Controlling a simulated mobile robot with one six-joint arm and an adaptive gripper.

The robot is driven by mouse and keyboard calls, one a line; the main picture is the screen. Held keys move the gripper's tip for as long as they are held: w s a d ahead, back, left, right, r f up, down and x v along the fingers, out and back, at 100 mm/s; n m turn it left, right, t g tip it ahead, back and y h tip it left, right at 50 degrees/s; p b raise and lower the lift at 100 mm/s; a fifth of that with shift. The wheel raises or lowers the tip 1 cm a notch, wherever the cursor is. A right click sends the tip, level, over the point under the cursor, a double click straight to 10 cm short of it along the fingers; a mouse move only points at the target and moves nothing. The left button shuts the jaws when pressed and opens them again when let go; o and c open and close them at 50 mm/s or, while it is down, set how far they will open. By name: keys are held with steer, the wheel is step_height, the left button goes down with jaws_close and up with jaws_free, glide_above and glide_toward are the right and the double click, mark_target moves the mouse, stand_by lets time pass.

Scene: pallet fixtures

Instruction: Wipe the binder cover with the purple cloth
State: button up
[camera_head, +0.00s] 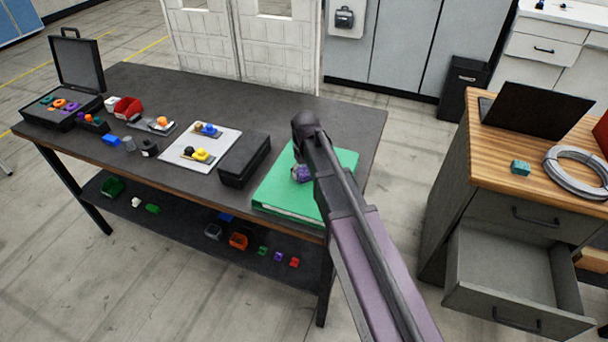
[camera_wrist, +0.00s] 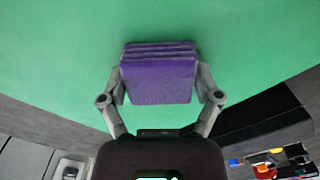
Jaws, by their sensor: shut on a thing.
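The green binder (camera_head: 276,190) lies flat at the right end of the dark table. Its cover (camera_wrist: 60,60) fills most of the wrist view. The purple cloth (camera_wrist: 160,78) is a folded, layered block between my gripper's fingers (camera_wrist: 160,88). My gripper is shut on it, with one finger against each side. In the head view the cloth (camera_head: 300,173) shows as a small purple patch over the binder, and my arm hides much of the binder and most of the gripper. The cloth is at or close above the cover; I cannot tell whether it touches.
A closed black case (camera_head: 244,158) lies just left of the binder. A white board (camera_head: 200,150) with small parts, a red bin (camera_head: 127,107) and an open black case (camera_head: 62,110) are farther left. A wooden-topped cabinet (camera_head: 530,150) with an open drawer stands right.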

steer(key=shift+w+d, duration=0.1)
steer(key=shift+w, duration=0.15)
steer(key=shift+d, duration=0.1)
steer(key=shift+s+d, duration=0.35)
steer(key=shift+d, duration=0.55)
steer(key=shift+s+d, duration=0.3)
steer(key=shift+d, duration=0.6)
steer(key=shift+s+d+f, duration=0.1)
steer(key=shift+s+d, duration=0.15)
steer(key=shift+d, duration=0.4)
steer(key=shift+s+d, duration=0.25)
steer(key=shift+d, duration=0.35)
steer(key=shift+s+d+f, duration=0.1)
steer(key=shift+s+d, duration=0.15)
steer(key=shift+d, duration=0.4)
steer(key=shift+r, duration=0.15)
steer(key=shift+r+p, duration=2.9)
steer(key=shift+p, duration=0.05)
